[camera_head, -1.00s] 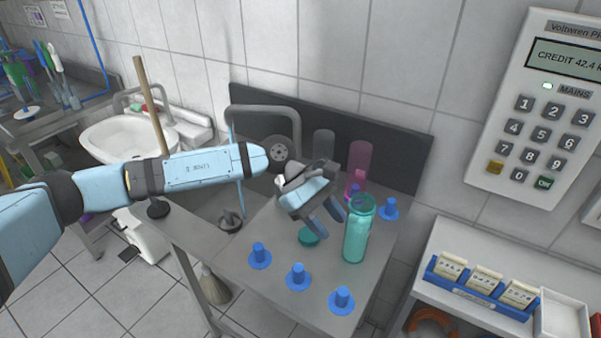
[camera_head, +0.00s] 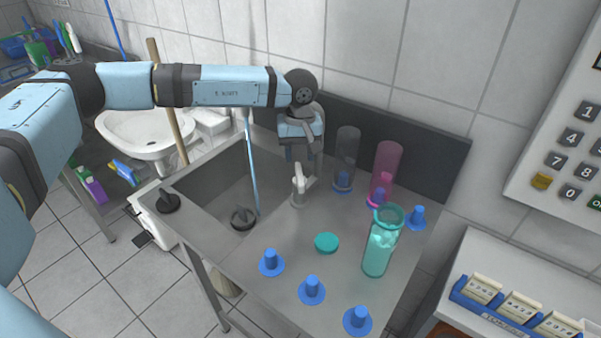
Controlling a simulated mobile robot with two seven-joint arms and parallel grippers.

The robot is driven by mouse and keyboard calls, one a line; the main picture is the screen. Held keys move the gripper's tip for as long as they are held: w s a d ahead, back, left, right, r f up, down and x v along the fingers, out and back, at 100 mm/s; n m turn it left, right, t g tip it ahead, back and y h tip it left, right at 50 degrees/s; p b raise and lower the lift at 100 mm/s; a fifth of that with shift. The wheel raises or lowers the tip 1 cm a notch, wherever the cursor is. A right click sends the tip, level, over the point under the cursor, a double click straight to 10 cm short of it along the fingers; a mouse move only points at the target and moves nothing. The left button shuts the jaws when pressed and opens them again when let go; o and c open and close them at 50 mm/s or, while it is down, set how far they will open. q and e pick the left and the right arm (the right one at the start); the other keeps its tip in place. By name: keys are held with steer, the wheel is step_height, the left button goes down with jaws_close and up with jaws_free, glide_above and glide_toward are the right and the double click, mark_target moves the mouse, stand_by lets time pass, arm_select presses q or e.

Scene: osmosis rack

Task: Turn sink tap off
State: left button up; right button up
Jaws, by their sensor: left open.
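A metal sink basin (camera_head: 212,182) is set in the steel counter. A thin blue stream of water (camera_head: 252,170) falls into it near a dark round piece (camera_head: 243,217) on its floor. A pale grey upright lever (camera_head: 299,187), seemingly the tap's handle, stands on the counter right of the basin. The spout is hidden behind my left arm. My left gripper (camera_head: 304,165) is open and points down, with its fingers just above and around the top of the lever. I cannot tell whether they touch it. My right gripper is not in view.
A teal bottle (camera_head: 380,245), a grey clear cylinder (camera_head: 346,160) and a pink cylinder (camera_head: 385,172) stand right of the lever. A teal cap (camera_head: 326,242) and several blue stoppers (camera_head: 312,290) are on the counter. A dark backsplash (camera_head: 425,165) stands behind.

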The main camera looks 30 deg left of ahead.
mark_target(300, 174)
arm_select(q)
step_height(300, 174, down, 7)
stand_by(0.3)
steer(key=c, duration=0.5)
